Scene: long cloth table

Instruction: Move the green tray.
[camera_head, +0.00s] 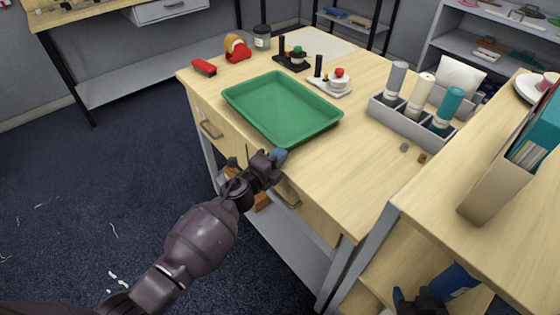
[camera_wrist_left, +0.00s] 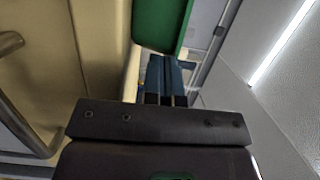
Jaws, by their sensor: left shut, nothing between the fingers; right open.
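The green tray (camera_head: 282,108) lies flat and empty on the wooden desk, near its front edge. Part of it also shows at the top of the left wrist view (camera_wrist_left: 160,22). My left gripper (camera_head: 279,155) is just off the tray's near corner, at the desk's front edge. Its blue fingers (camera_wrist_left: 166,78) are together with nothing between them, and they point toward the tray. Whether they touch the tray I cannot tell. My right gripper (camera_head: 424,300) is low at the bottom right, below the desktop, far from the tray and partly cut off by the frame.
Behind the tray stand a red stapler (camera_head: 204,67), a tape dispenser (camera_head: 237,47) and small stacked items. A grey organizer (camera_head: 412,125) with bottles is to the right. The desktop (camera_head: 345,165) right of the tray is mostly clear. Drawer handles (camera_head: 288,196) stick out below the front edge.

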